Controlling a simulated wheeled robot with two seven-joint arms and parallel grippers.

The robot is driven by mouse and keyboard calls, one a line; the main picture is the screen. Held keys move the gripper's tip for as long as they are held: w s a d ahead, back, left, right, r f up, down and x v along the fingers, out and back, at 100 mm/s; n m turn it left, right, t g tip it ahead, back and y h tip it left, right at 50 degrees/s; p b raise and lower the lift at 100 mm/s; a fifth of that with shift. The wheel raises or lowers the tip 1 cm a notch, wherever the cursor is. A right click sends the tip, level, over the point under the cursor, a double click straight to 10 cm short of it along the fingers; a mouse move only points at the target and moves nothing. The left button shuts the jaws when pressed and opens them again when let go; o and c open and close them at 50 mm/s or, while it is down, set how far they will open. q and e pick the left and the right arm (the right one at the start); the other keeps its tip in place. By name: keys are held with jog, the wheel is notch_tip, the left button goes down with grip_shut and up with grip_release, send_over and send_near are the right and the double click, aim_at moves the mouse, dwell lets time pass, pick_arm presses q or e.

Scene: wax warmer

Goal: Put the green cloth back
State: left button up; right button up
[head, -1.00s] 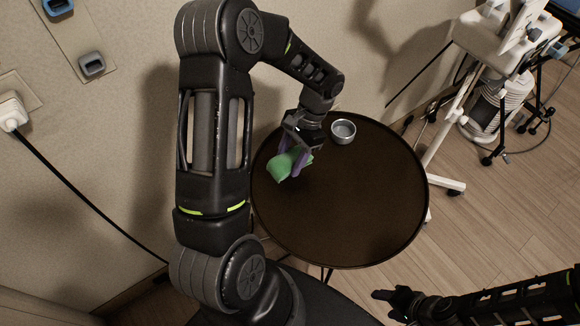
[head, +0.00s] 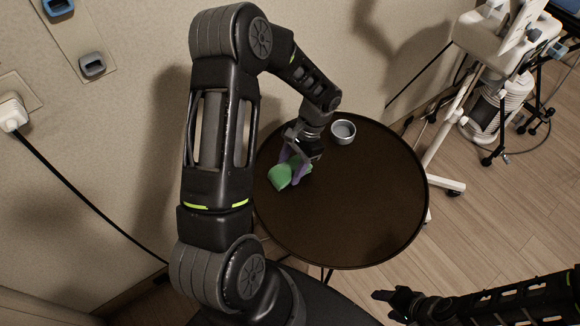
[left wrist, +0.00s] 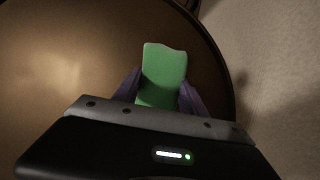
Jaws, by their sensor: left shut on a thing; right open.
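The green cloth (head: 283,176) is at the left part of the round dark table (head: 350,215). My left gripper (head: 296,172) is over that part of the table, its purple fingers shut on the cloth. In the left wrist view the cloth (left wrist: 163,75) stands out between the two purple fingers (left wrist: 160,95), with the table top behind it. I cannot tell whether the cloth touches the table. My right gripper (head: 385,297) is open and empty at the bottom, apart from the table's front edge.
A small round metal bowl (head: 343,131) stands at the table's back edge, just right of my left gripper. The middle and right of the table are clear. A wall is close behind and left. A white wheeled stand (head: 455,130) is on the floor at right.

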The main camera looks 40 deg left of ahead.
pick_arm(q)
jog(key=o, duration=1.2)
jog(key=shift+f, duration=0.1)
jog(key=shift+r, duration=0.25)
jog(key=v, duration=1.2)
